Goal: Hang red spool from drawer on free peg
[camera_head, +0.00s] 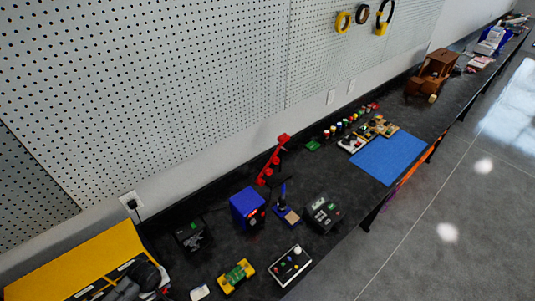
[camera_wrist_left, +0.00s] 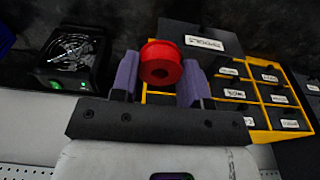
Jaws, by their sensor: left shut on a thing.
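The red spool (camera_wrist_left: 160,54) sits between the two purple fingers of my left gripper (camera_wrist_left: 160,70) in the left wrist view, and the gripper is shut on it. In the head view my left gripper (camera_head: 138,283) is at the bottom left, by the yellow drawer cabinet (camera_head: 72,258); the spool cannot be made out there. The cabinet's labelled dark drawers show in the left wrist view (camera_wrist_left: 238,94). On the pegboard (camera_head: 190,70), a yellow spool (camera_head: 343,22), a dark spool (camera_head: 362,14) and headphones (camera_head: 382,18) hang at the top right. No bare peg can be made out.
The dark bench carries a small fan unit (camera_head: 192,236), a blue box (camera_head: 248,208), a soldering stand (camera_head: 288,213), a black device (camera_head: 322,212) and a red rack (camera_head: 272,162). A blue mat (camera_head: 388,157) lies farther along. The space before the pegboard is clear.

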